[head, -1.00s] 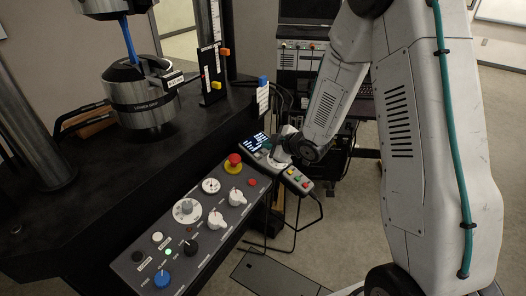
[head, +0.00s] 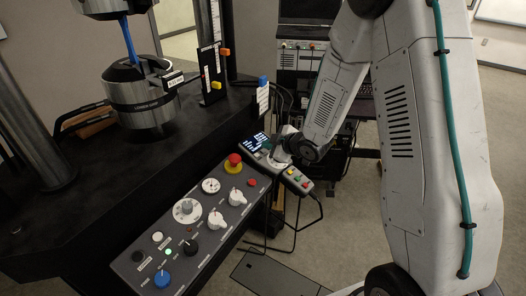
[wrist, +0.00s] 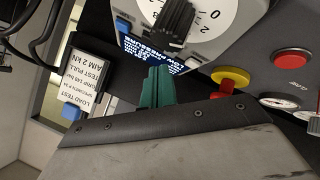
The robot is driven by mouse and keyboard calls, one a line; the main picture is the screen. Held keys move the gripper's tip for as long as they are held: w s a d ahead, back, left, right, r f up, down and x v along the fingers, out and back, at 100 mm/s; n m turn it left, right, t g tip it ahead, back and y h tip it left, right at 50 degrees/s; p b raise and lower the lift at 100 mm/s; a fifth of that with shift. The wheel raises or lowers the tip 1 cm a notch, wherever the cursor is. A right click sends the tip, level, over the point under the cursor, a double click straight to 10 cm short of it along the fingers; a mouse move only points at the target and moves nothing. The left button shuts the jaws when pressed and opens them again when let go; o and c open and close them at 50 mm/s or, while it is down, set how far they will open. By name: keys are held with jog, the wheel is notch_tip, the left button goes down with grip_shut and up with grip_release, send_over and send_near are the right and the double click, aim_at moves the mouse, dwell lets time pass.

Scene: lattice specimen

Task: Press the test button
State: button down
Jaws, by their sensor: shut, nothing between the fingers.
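My gripper (wrist: 157,88) is shut and empty, its green fingertips together in the wrist view. They point at the lower edge of a small instrument box (head: 290,173) with a lit screen (head: 258,142). The wrist view shows the box's white dial (wrist: 205,25) with a black knob, and part of the lit text beside the fingertips. I cannot tell whether the fingertips touch the box. I cannot read which button is the test button.
A sloped control panel (head: 222,239) carries a yellow-collared red stop button (head: 233,161), a red button (wrist: 293,60), knobs and a blue knob (head: 162,278). A press with a steel cylinder (head: 145,100) stands behind. A printed load-test card (wrist: 88,80) hangs beside my gripper.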

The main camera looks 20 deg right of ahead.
jog(key=shift+f, duration=0.15)
jog(key=shift+w+f, duration=0.1)
jog(key=shift+f, duration=0.15)
jog(key=shift+a+f, duration=0.1)
jog(key=shift+f, duration=0.25)
dwell(0.7)
dwell(0.3)
jog(key=shift+r, duration=0.75)
jog(key=shift+s+d+r, duration=0.2)
jog(key=shift+r, duration=0.6)
jog(key=shift+s+d+r, duration=0.15)
jog(key=shift+s+r, duration=0.05)
jog(key=shift+r, duration=0.6)
jog(key=shift+s+d+r, duration=0.2)
jog(key=shift+r, duration=0.6)
